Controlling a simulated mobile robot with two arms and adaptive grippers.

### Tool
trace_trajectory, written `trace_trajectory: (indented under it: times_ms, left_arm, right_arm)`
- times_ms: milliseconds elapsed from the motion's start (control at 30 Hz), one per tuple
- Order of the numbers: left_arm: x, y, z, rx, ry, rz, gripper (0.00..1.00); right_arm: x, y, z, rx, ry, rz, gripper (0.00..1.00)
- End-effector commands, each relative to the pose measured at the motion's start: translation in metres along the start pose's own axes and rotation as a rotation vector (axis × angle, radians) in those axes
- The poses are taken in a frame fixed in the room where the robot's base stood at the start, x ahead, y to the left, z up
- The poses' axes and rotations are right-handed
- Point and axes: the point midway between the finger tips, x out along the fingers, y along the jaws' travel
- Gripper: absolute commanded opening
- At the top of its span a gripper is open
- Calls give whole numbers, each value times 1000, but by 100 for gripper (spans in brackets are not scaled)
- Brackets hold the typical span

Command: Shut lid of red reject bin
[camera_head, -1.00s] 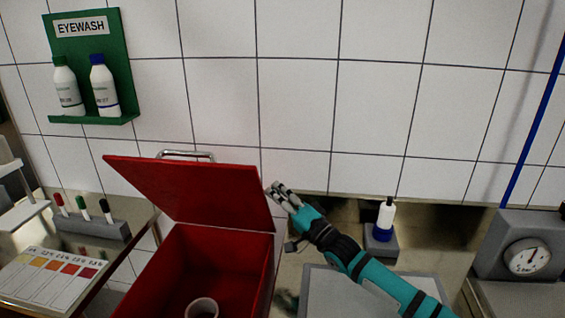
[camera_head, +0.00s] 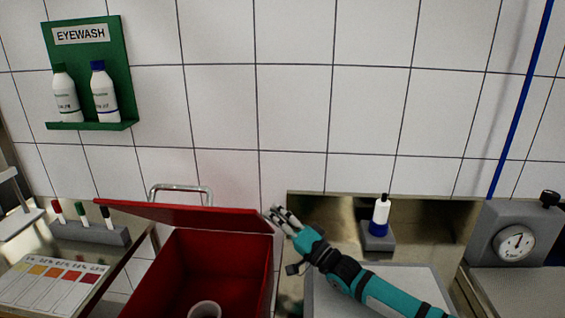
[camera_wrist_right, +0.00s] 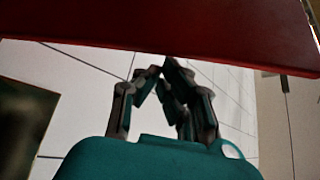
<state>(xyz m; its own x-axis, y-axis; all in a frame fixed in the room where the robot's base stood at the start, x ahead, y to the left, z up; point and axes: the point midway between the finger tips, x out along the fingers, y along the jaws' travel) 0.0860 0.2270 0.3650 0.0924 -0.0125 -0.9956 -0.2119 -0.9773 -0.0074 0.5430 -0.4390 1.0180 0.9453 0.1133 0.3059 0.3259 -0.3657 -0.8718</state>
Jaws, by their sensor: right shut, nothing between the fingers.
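The red reject bin (camera_head: 160,277) stands open at the lower middle of the head view, with a white cup-like thing (camera_head: 205,309) inside. Its red lid (camera_head: 190,215) is tilted low above the opening, seen nearly edge-on, with a gap below its front edge. In the right wrist view the lid (camera_wrist_right: 190,28) crosses the top of the picture as a dark red slab. My right gripper (camera_head: 274,211) is shut and empty at the lid's right edge; its fingertips (camera_wrist_right: 160,68) show just under the slab. I cannot tell whether they touch it. My left gripper is not in view.
A metal rail (camera_head: 180,190) is behind the lid. A marker holder (camera_head: 90,232) and colour chart (camera_head: 50,283) lie left. A small bottle (camera_head: 380,216) and a dial gauge (camera_head: 514,243) stand right. An eyewash shelf (camera_head: 88,75) hangs on the tiled wall.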

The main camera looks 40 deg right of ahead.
Motion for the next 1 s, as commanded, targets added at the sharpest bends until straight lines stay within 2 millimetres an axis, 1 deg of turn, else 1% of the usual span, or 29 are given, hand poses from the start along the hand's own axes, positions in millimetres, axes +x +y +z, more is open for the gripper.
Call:
trace_trajectory:
  times_ms: [33, 133, 233, 367, 400, 700, 800, 1000]
  left_arm:
    - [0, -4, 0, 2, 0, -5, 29]
    - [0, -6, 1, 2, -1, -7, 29]
    - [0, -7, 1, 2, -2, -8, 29]
    - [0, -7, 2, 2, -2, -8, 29]
    - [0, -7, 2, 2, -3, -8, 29]
    - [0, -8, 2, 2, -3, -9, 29]
    - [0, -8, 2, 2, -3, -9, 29]
    - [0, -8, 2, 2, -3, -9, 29]
  right_arm:
    - [0, 0, 0, 0, 0, 0, 0]
    - [-6, 1, 0, 0, 0, 2, 0]
    - [-19, 2, 1, 1, -1, 4, 0]
    - [-46, 3, 1, 1, -3, 7, 0]
    - [-56, 3, 1, 1, -3, 7, 0]
    - [-116, -16, -7, 2, -2, 7, 0]
    - [-134, -22, -10, 2, -1, 7, 0]
    - [-158, -30, -13, 2, 0, 4, 0]
